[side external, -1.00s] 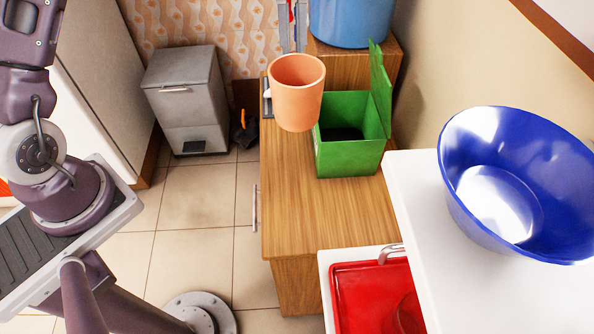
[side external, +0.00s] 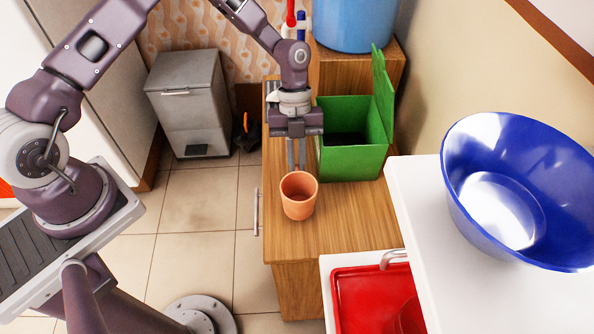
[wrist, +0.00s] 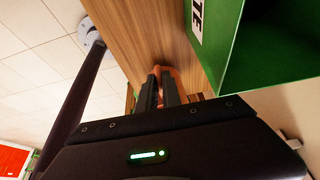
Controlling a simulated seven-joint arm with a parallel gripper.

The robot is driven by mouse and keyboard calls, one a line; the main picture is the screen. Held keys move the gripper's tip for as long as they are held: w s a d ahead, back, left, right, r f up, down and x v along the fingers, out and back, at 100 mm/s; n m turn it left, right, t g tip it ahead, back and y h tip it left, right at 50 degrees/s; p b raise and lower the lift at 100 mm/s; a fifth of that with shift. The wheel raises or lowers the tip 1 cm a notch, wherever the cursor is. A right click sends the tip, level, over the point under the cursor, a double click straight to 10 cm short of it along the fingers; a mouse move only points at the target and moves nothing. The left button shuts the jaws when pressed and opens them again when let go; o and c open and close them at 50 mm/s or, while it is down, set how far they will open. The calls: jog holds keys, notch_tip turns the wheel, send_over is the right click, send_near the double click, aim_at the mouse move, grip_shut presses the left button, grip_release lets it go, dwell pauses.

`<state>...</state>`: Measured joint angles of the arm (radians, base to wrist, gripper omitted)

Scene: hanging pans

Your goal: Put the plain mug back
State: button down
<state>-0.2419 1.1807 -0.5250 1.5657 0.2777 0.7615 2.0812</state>
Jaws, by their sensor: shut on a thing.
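The plain orange mug (side external: 299,204) is upright over the wooden counter (side external: 345,225), in front of the green box. My gripper (side external: 297,165) points down with its fingers at the mug's far rim, shut on it. In the wrist view, a little of the orange mug (wrist: 176,80) shows past my fingertips (wrist: 160,75); most of it is hidden. I cannot tell whether its base touches the counter. The mug's handle is not visible.
A green box (side external: 350,163) with its lid open stands just right of my gripper. A blue bucket (side external: 352,25) is behind it. A red tray (side external: 352,300) and a large blue bowl (side external: 470,215) lie to the front right. Bare counter lies around the mug.

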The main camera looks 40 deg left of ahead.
jog(key=shift+f, duration=0.95)
jog(key=c, duration=1.5)
grip_release()
jog(key=v, duration=1.2)
jog(key=shift+r, duration=0.1)
